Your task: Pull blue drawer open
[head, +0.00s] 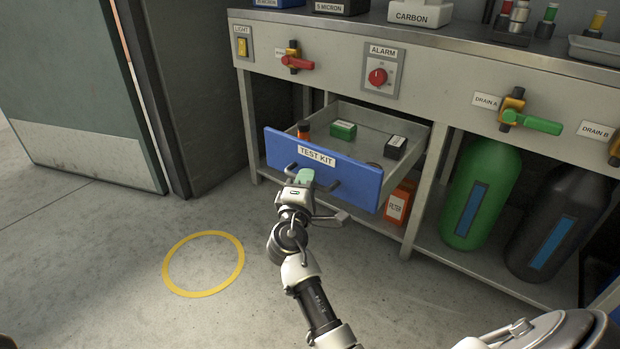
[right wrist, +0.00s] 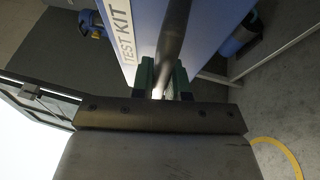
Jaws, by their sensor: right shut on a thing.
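The blue drawer (head: 350,182), labelled TEST KIT, stands pulled out from under the workbench. Its grey inside shows a green box (head: 343,129), a black box (head: 395,146) and an orange-red item (head: 303,130). My right gripper (head: 304,177) is at the drawer front, shut on the dark bar handle (head: 327,186). In the right wrist view, the handle (right wrist: 174,45) runs between the green fingertips, close to the blue front (right wrist: 205,30). My left gripper is not in view.
The workbench (head: 440,52) carries a red valve, an alarm knob (head: 377,77) and a green drain lever (head: 530,122). A green tank (head: 482,195) and a dark tank stand below. The floor at left, with a yellow ring (head: 203,264), is clear.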

